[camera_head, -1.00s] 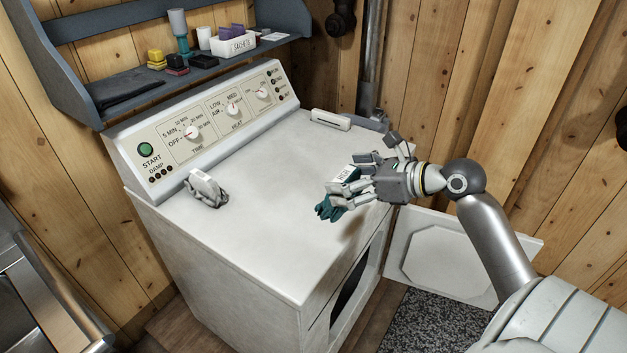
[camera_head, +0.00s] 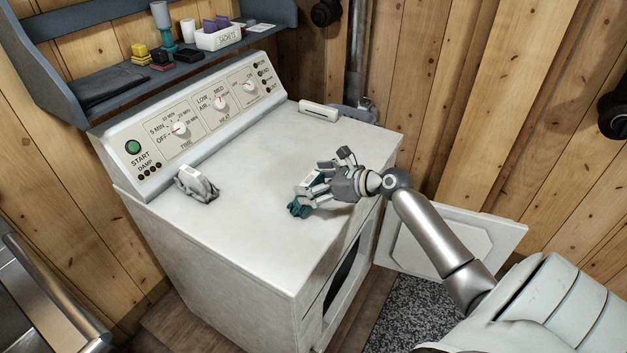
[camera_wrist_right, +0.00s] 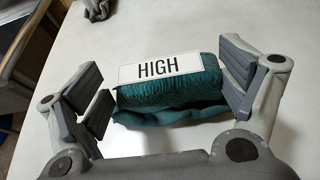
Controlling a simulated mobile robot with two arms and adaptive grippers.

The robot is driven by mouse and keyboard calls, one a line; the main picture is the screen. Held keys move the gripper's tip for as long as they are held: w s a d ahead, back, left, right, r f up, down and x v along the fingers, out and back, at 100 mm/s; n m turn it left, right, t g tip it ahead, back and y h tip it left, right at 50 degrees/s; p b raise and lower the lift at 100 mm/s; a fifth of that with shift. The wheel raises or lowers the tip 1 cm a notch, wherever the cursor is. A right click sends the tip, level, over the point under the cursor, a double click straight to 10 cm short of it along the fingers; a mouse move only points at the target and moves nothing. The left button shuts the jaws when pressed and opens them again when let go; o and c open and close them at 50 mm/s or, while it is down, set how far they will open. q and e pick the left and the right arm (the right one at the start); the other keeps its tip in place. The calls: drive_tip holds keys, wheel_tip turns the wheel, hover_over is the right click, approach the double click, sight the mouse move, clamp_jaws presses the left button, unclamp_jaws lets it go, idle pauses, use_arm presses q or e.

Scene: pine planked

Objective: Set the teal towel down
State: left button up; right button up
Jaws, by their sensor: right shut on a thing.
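The teal towel (camera_head: 297,210) is a small folded bundle with a white label reading HIGH. My right gripper (camera_head: 312,192) is shut on it, above the front right part of the white dryer top (camera_head: 250,200). In the right wrist view the towel (camera_wrist_right: 170,95) sits between the two finger pads of the gripper (camera_wrist_right: 168,92), with its label facing up. I cannot tell whether the towel's underside touches the dryer top. My left gripper is not in view.
A grey cloth with a white tag (camera_head: 197,185) lies on the dryer top near the control panel (camera_head: 200,115). A white bar-shaped item (camera_head: 319,108) is at the back right. The dryer door (camera_head: 450,240) hangs open. The middle of the top is clear.

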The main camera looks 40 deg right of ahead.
drive_tip(key=shift+f, duration=0.1)
drive_tip(key=o, duration=0.8)
drive_tip(key=b+v, duration=0.1)
drive_tip(key=v, duration=1.1)
drive_tip(key=shift+b, duration=0.3)
drive_tip(key=shift+s, duration=0.1)
